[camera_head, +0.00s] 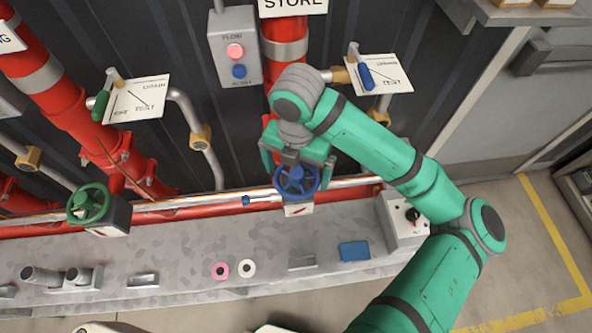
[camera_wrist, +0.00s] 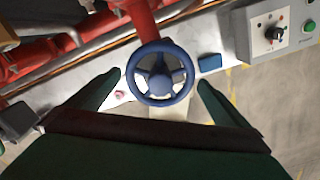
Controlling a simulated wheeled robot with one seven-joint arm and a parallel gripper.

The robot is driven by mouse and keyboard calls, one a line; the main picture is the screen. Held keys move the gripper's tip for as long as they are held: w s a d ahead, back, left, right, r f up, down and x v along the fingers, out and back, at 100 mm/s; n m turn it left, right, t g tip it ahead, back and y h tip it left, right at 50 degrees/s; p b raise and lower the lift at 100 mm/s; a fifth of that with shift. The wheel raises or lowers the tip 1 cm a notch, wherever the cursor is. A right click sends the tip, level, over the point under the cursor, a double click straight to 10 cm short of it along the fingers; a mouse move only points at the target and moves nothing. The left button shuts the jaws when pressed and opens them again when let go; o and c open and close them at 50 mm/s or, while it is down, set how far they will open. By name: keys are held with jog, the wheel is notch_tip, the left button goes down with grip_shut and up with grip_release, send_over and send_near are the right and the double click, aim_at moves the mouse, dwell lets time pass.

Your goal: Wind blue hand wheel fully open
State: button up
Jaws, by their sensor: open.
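The blue hand wheel (camera_head: 296,179) sits on a valve on the red riser pipe in the middle of the head view. In the wrist view the blue hand wheel (camera_wrist: 160,73) lies face-on, with its spokes and hub showing. My gripper (camera_head: 297,160) is at the wheel from above and behind in the head view. In the wrist view my gripper (camera_wrist: 158,88) is open, with one green finger on each side of the wheel. A gap shows between each finger and the rim, and nothing is held.
A green hand wheel (camera_head: 89,203) stands at the left. A grey box with a black knob (camera_head: 405,218) stands at the right. The grey ledge (camera_head: 190,275) carries a pink ring (camera_head: 220,270), a white ring (camera_head: 247,268) and a blue block (camera_head: 354,251). Open floor lies at the right.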

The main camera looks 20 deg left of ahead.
jog(key=m, duration=0.6)
jog(key=shift+w, duration=0.1)
jog(key=m, duration=0.7)
jog(key=shift+d, duration=0.1)
jog(key=c, duration=1.1)
jog(key=n, duration=0.5)
jog(key=shift+a, duration=0.2)
jog(key=shift+n, duration=1.5)
jog(key=n, duration=0.3)
jog(key=shift+w+n, duration=0.1)
jog(key=shift+n, duration=0.2)
jog(key=n, duration=0.4)
jog(key=shift+n, duration=0.3)
